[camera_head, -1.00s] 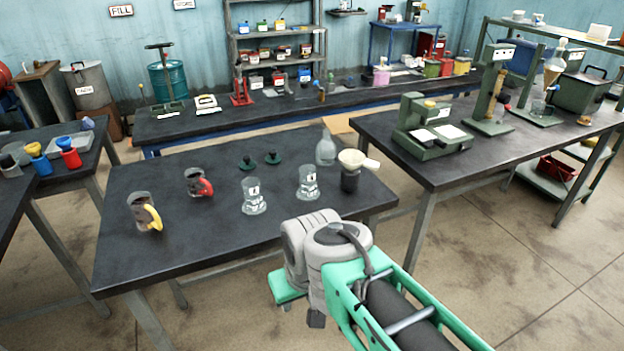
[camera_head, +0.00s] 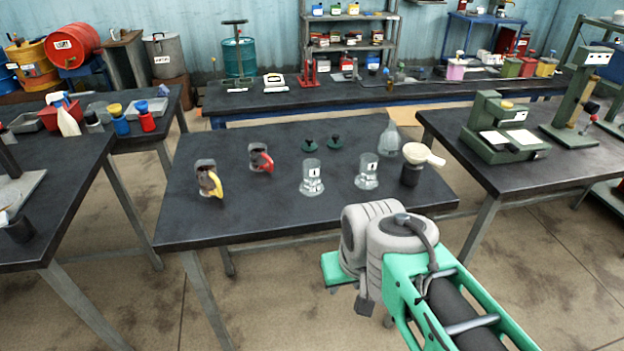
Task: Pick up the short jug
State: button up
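Two dark metal jugs stand upright on the black middle table (camera_head: 270,215). The jug with the yellow handle (camera_head: 206,172) is at the left and looks taller. The jug with the red handle (camera_head: 257,155) is a little farther back to its right and looks shorter; I take it as the short jug. Both are apart from my arm, which reaches in from the bottom right and ends in view beyond the table's front edge. My gripper's fingers do not show.
A side table (camera_head: 60,160) stands left, a green scale (camera_head: 503,135) right. The front left tabletop is clear.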

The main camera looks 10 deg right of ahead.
aim_at(260, 160)
jog(key=u, duration=0.95)
jog(key=k, duration=1.25)
jog(key=u, duration=1.1)
jog(key=i, duration=0.7)
jog(key=z, duration=0.55)
jog(key=i, duration=1.05)
jog(key=z, duration=0.95)
jog(key=i, duration=0.85)
